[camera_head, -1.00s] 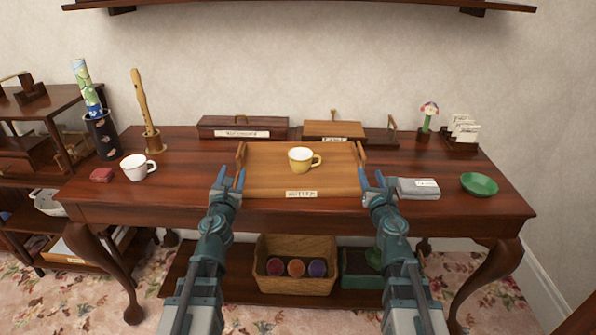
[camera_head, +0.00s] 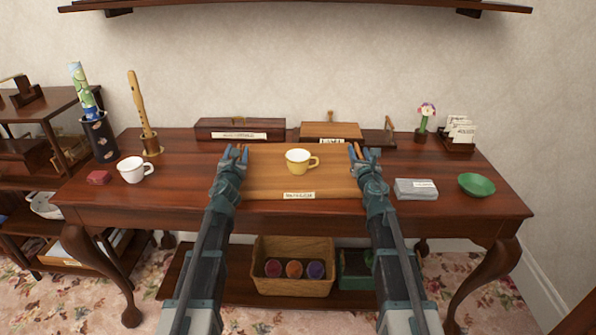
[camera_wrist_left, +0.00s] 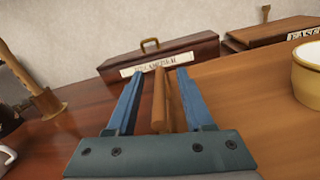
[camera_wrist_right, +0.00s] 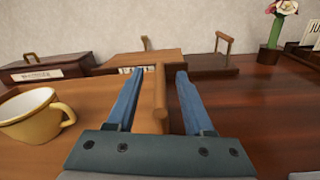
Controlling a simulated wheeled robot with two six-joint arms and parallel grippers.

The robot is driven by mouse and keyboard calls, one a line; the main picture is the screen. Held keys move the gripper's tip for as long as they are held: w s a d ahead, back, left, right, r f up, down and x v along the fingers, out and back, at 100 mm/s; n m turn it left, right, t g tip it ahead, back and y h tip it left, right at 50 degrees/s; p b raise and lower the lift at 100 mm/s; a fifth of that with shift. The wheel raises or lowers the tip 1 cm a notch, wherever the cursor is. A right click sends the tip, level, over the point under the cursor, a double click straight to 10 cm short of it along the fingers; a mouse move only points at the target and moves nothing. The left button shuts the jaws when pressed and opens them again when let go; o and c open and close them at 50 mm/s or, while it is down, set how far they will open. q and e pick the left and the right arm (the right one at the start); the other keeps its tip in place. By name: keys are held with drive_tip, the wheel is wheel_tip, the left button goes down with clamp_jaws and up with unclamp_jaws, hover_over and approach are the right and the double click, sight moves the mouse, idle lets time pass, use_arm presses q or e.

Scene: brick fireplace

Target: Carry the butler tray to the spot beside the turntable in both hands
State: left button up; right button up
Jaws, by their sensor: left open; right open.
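The butler tray (camera_head: 272,182) is a flat light-brown wooden board with a label on its front edge, lying on the dark table. A yellow cup (camera_head: 299,162) stands on it. My left gripper (camera_head: 237,153) is open at the tray's left handle; in the left wrist view that handle (camera_wrist_left: 159,103) stands between the blue fingers. My right gripper (camera_head: 361,152) is open at the right handle; in the right wrist view that handle (camera_wrist_right: 160,100) stands between the fingers. No turntable can be made out for sure.
A labelled dark box (camera_head: 240,127) and a lighter wooden box (camera_head: 331,131) stand behind the tray. A white mug (camera_head: 132,170) is to the left. A grey box (camera_head: 416,189) and a green bowl (camera_head: 477,184) are to the right. Bare tabletop lies left of the tray.

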use_arm(q)
drive_tip(key=shift+c, duration=0.2)
use_arm(e)
drive_tip(key=shift+c, duration=0.2)
use_arm(q)
clamp_jaws()
use_arm(e)
clamp_jaws()
idle(0.9)
